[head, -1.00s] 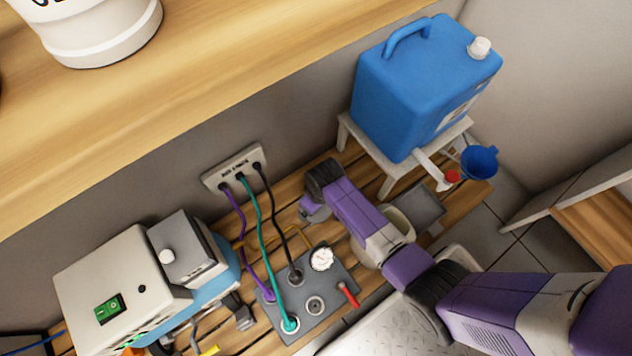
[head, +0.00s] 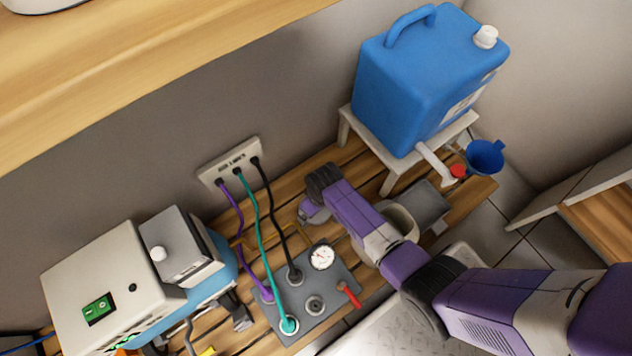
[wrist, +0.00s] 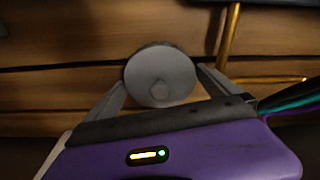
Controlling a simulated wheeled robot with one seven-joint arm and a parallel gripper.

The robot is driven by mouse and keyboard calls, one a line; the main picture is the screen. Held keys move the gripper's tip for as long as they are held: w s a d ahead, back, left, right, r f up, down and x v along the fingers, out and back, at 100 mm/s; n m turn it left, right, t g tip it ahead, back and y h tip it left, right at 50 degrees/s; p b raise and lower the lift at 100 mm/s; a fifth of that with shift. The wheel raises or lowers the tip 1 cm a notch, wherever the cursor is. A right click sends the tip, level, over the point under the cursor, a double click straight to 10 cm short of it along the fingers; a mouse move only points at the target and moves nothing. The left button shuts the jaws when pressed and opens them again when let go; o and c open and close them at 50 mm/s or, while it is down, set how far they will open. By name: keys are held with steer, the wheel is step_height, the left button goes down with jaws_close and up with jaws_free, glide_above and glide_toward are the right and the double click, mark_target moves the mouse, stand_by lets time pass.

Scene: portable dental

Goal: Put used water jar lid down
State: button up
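The lid (wrist: 160,75) is a round grey disc with a small knob in its middle. In the wrist view it sits between the two fingers of my gripper (wrist: 163,80), which touch its sides. The wooden slatted surface (wrist: 60,80) lies behind it; I cannot tell the gap. In the head view my gripper (head: 312,212) is over the slatted bench, right of the black cable, and the lid is hard to make out there. A pale, open-topped container (head: 402,221), possibly the used water jar, is partly hidden behind my arm.
A grey panel (head: 325,290) with a gauge, cables and a red lever is below my gripper in the picture. A blue canister (head: 410,85) stands on a white stool (head: 375,150). A grey-white machine (head: 105,275) is at left. Bare slats (head: 350,155) show near the wall.

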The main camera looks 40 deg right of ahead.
mark_target(321, 213)
step_height(321, 213, up, 12)
steer(key=s+p, duration=0.1)
steer(key=p, duration=0.6)
steer(key=shift+s+r, duration=0.15)
steer(key=shift+s, duration=0.05)
steer(key=shift+s+d, duration=0.1)
steer(key=shift+d, duration=0.05)
steer(key=s+r+m+t, duration=0.1)
steer(key=s+r+t, duration=0.55)
steer(key=s, duration=0.65)
steer(key=s+r+t, duration=0.3)
steer(key=s+r, duration=0.1)
steer(key=r, duration=1.1)
steer(key=s+r+m+t, duration=0.1)
steer(key=s+r+t, duration=0.3)
steer(key=r, duration=1.1)
steer(key=shift+s+a+r, duration=0.2)
steer(key=shift+s+r, duration=0.05)
steer(key=shift+s, duration=0.45)
